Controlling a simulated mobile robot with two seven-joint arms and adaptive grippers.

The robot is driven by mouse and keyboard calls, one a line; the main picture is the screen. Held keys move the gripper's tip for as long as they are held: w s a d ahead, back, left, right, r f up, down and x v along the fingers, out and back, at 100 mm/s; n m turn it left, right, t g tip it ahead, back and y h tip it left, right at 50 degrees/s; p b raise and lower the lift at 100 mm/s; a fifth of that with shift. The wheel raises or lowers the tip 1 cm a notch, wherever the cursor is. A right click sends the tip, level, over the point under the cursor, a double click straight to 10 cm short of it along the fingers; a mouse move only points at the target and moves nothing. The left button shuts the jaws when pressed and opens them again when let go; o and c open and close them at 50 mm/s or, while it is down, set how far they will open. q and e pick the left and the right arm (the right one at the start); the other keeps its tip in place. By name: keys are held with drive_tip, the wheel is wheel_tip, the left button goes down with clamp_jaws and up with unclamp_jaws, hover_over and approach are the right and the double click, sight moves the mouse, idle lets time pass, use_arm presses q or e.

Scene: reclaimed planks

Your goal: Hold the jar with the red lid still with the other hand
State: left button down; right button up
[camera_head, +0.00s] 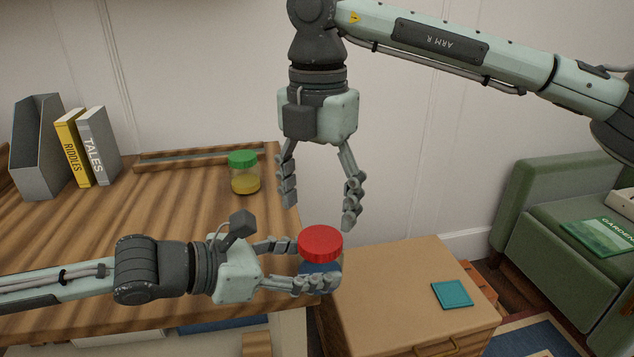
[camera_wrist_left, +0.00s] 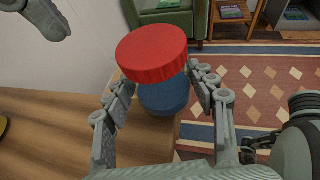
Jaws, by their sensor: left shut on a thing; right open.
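The jar with the red lid (camera_head: 320,244) is upright at the right end of the wooden desk, with dark blue contents below the lid. My left gripper (camera_head: 305,268) is shut on the jar's body from the left. In the left wrist view the red lid (camera_wrist_left: 152,52) sits above the fingers, with the blue body (camera_wrist_left: 164,97) between them. Whether the jar touches the desk is hidden. My right gripper (camera_head: 319,206) is open and empty, pointing down above the red lid, apart from it. One right finger (camera_wrist_left: 45,18) shows at the left wrist view's top left.
A jar with a green lid (camera_head: 244,172) stands farther back on the desk (camera_head: 150,215). A grey file holder (camera_head: 36,150) and two books (camera_head: 88,148) stand at left. A lower wooden cabinet (camera_head: 390,295) bears a teal square (camera_head: 452,293). A green armchair (camera_head: 540,200) is at right.

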sight(318, 237)
drive_tip(key=shift+f, duration=2.3)
